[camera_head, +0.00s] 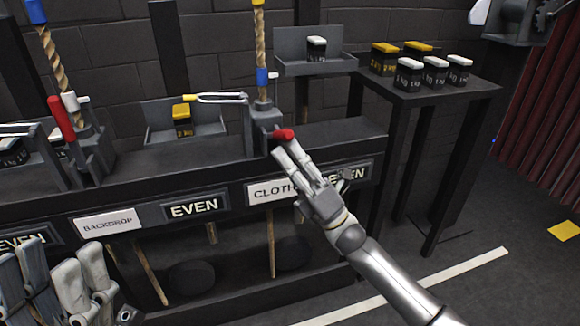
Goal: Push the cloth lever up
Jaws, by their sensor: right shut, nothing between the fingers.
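The cloth lever has a red handle (283,135) that sticks out low from a grey rope-lock block, above the white CLOTH label (268,191). My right gripper (285,151) is shut and empty, with its fingertips at the underside of the red handle. They look close to or touching it; I cannot tell which. The lever's shaft is largely hidden behind the handle. My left gripper (50,275) is at the lower left, well away from the lever, with its fingers apart.
Another red lever (62,118) stands nearly upright above the BACKDROP label (108,222). Ropes rise from both locks. A yellow-topped weight (182,121) sits on a tray behind. A dark side table (438,92) at right holds several weights. Open floor lies at the lower right.

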